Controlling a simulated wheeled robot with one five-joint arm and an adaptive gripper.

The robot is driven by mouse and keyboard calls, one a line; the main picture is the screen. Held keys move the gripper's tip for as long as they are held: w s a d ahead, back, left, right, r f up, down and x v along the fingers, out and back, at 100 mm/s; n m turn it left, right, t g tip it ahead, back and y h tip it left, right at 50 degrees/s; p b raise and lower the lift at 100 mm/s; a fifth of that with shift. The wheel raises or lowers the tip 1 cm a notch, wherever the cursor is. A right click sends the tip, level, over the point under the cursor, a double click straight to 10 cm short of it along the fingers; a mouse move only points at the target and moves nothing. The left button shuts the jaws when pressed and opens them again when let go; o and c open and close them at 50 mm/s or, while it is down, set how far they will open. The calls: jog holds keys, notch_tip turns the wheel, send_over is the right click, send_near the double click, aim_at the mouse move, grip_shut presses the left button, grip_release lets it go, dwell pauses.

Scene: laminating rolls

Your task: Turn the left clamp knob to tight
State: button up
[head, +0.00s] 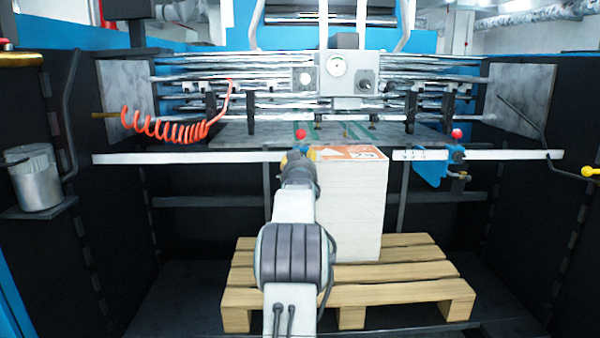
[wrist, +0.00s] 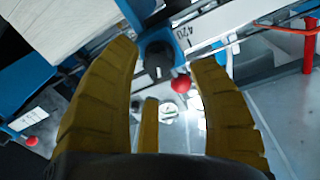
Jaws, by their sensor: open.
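The left clamp has a red ball (head: 301,135) at the left edge of the paper stack in the head view; my arm hides most of the clamp. In the wrist view, a dark round knob (wrist: 158,62) on a blue clamp shows between my fingertips, with a red ball (wrist: 181,84) on its lever. My gripper (wrist: 163,56) is open, its yellow fingers on either side of the knob. I see no clear contact. In the head view my gripper (head: 297,158) is mostly hidden by my wrist. The knob's tightness cannot be told.
The right clamp (head: 456,155), blue with a red ball, sits on the right part of the white rail (head: 500,154). The tall paper stack (head: 352,205) stands on a wooden pallet (head: 400,292), close to my arm. An orange coiled hose (head: 165,130) hangs at left.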

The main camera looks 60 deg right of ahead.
jog(key=v, duration=0.8)
jog(key=shift+a, duration=0.1)
dwell(0.3)
jog(key=f+b, duration=0.1)
jog(key=f, duration=0.1)
jog(key=f+b, duration=0.1)
jog(key=shift+w+d+f, duration=0.15)
jog(key=shift+d+f, duration=0.2)
jog(key=shift+d, duration=0.05)
jog(key=shift+w+d+r+p, duration=0.55)
jog(key=shift+w+d, duration=0.3)
jog(key=shift+d, duration=0.7)
jog(key=shift+w+d+r+p, duration=0.4)
jog(key=shift+w+d+r, duration=0.35)
jog(key=shift+d, duration=0.75)
jog(key=shift+w+d+r+p, duration=0.5)
jog(key=shift+w+d, duration=0.45)
jog(key=shift+d, duration=0.6)
